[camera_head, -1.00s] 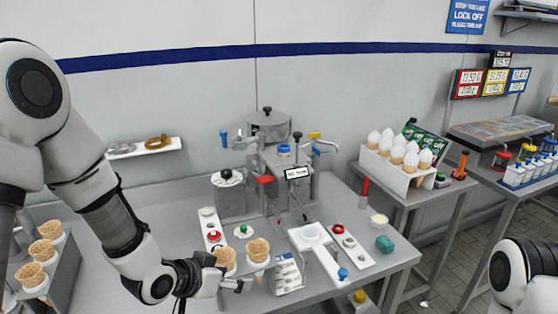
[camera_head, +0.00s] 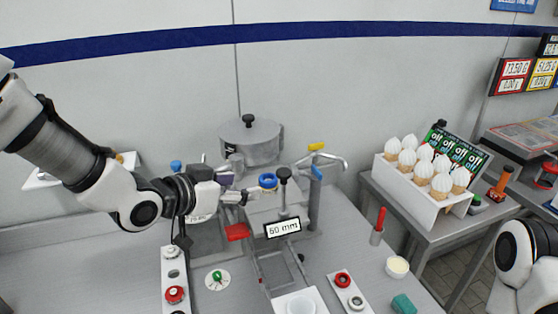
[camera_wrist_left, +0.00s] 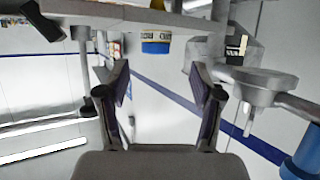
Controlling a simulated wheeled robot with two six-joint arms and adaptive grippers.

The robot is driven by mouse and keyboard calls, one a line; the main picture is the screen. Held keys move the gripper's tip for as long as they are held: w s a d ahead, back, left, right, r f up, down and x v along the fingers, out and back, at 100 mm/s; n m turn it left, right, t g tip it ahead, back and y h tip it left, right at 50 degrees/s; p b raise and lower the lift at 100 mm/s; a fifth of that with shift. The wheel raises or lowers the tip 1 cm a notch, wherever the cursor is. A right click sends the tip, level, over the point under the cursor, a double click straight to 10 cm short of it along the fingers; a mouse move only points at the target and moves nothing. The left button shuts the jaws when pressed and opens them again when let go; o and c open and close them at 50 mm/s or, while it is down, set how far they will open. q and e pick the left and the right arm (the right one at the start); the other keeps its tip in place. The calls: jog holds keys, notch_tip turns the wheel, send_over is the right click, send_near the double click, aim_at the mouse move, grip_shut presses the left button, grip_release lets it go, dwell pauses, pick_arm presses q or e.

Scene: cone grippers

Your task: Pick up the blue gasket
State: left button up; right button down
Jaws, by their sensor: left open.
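The blue gasket (camera_head: 268,180) is a small blue ring on top of the grey machine, behind the black knob. My left gripper (camera_head: 252,195) is just left of it in the head view, apart from it, with its fingers pointing right. My left gripper (camera_wrist_left: 159,75) is open and empty there. My right gripper is out of view; only part of my right arm shows at the right edge.
A grey lidded pot (camera_head: 250,142) stands behind the machine. A black knob (camera_head: 284,173), a "60 mm" display (camera_head: 282,228), a red lever (camera_head: 237,231) and a blue-handled tap (camera_head: 317,174) crowd the area. A white cone rack (camera_head: 420,187) stands right.

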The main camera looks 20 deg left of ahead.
aim_at(271, 178)
pick_arm(q)
jog(key=shift+w+d+r+p, duration=0.15)
jog(key=shift+w+d+p, duration=0.25)
jog(key=shift+d+p, duration=0.15)
jog(key=shift+w+d+r+p, duration=0.1)
jog(key=shift+w+d+p, duration=0.25)
jog(key=shift+d+p, duration=0.2)
jog(key=x, duration=0.2)
jog(key=a+x, duration=0.1)
jog(key=x, duration=0.2)
jog(key=shift+w+f+p, duration=0.2)
jog(key=shift+w+p, duration=0.05)
jog(key=shift+p, duration=0.1)
jog(key=shift+s+r, duration=0.1)
jog(key=shift+s, duration=0.15)
jog(key=shift+s+r, duration=0.15)
jog(key=shift+s, duration=0.1)
jog(key=c, duration=0.5)
jog(key=shift+s+r, duration=0.1)
jog(key=shift+s, duration=0.05)
jog(key=c, duration=0.3)
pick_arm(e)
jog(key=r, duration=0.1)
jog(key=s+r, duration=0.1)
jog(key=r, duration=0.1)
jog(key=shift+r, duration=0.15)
pick_arm(q)
jog(key=shift+c, duration=0.5)
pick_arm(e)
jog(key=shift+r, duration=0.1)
